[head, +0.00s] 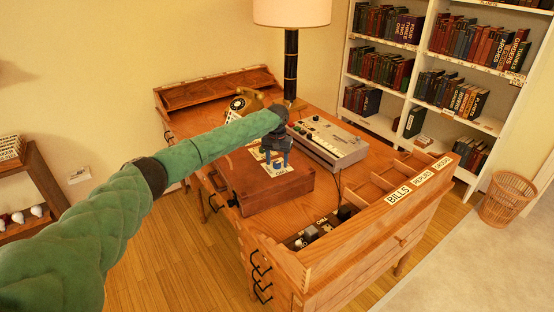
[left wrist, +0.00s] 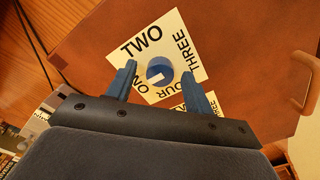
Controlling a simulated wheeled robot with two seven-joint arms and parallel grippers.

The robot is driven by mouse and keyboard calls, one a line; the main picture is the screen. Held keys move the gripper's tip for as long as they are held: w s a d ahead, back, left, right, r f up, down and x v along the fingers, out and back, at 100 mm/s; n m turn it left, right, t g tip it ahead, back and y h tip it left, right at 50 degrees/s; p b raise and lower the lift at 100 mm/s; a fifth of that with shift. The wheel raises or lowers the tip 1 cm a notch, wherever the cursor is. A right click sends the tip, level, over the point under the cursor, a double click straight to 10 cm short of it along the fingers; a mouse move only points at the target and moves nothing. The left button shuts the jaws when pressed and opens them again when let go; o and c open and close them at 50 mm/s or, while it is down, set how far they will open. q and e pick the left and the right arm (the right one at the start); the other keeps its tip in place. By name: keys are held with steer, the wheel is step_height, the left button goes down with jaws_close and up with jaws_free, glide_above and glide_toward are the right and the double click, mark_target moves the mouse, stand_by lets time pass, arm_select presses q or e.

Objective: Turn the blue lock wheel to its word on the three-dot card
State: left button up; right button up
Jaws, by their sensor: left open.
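The blue lock wheel (left wrist: 160,70) sits on a white card (left wrist: 182,38) with the words TWO, THREE, FOUR and ONE around it. A white mark on the wheel points to the lower left in the left wrist view, toward the ONE side. My left gripper (left wrist: 159,70) is open, its two blue fingers on either side of the wheel with gaps visible. In the head view the left gripper (head: 277,161) points down over the card on the wooden box (head: 259,190). A second word card is partly hidden behind the gripper. I cannot make out a three-dot card.
The box stands on a wooden desk (head: 363,188). A grey keyed device (head: 328,142) is behind it to the right, and a lamp (head: 291,60) stands further back. A compartment rack labelled BILLS (head: 398,196) lines the right edge. Bookshelves (head: 432,68) stand behind.

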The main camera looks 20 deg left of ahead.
arm_select(q)
steer(key=shift+f, duration=0.2)
steer(key=shift+r, duration=0.1)
steer(key=c, duration=1)
